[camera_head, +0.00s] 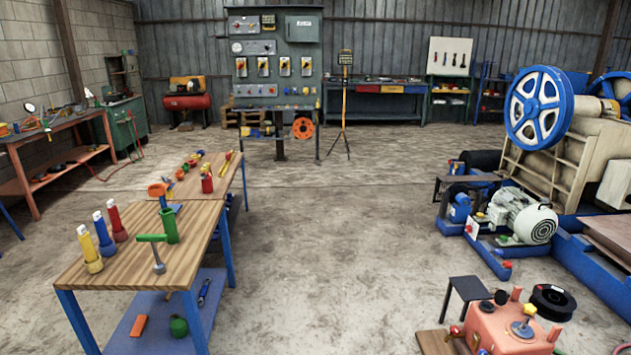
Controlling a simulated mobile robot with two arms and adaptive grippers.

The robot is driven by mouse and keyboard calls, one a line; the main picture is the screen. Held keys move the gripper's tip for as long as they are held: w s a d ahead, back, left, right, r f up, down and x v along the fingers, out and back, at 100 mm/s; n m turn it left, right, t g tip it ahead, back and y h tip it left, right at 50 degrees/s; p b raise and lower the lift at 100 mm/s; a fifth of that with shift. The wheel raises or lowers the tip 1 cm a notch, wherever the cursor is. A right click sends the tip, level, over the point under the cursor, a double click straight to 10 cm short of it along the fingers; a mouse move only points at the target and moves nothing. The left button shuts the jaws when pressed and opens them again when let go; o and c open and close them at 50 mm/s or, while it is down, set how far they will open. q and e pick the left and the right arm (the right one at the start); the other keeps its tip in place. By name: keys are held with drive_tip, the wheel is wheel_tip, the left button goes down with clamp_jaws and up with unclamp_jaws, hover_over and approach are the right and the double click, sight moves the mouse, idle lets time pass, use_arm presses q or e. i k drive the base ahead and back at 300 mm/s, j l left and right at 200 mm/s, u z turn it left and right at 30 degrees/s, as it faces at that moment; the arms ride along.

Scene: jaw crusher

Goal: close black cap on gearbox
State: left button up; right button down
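The gearbox appears to be the orange-red box (505,333) at the bottom right, partly cut off by the lower picture edge. A small dark round part, which looks like the black cap (501,297), shows at its back left, by a short red post. It is too small to tell whether the cap is seated or tilted open. A grey round fitting with a yellow top (528,311) stands on the right of the box. Neither of my grippers is in view.
A black stool (466,290) and a black reel (552,300) stand close behind the gearbox. A wooden table (125,262) with bottles and tools is at left. The jaw crusher (570,150) and its motor (525,220) fill the right. The middle floor is clear.

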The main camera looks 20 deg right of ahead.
sight(502, 297)
drive_tip(key=i+l+z, duration=0.1)
drive_tip(key=i+z, duration=0.2)
drive_tip(key=i, duration=0.65)
drive_tip(key=i+j+z, duration=0.15)
drive_tip(key=i+z, duration=0.2)
drive_tip(key=i, duration=0.6)
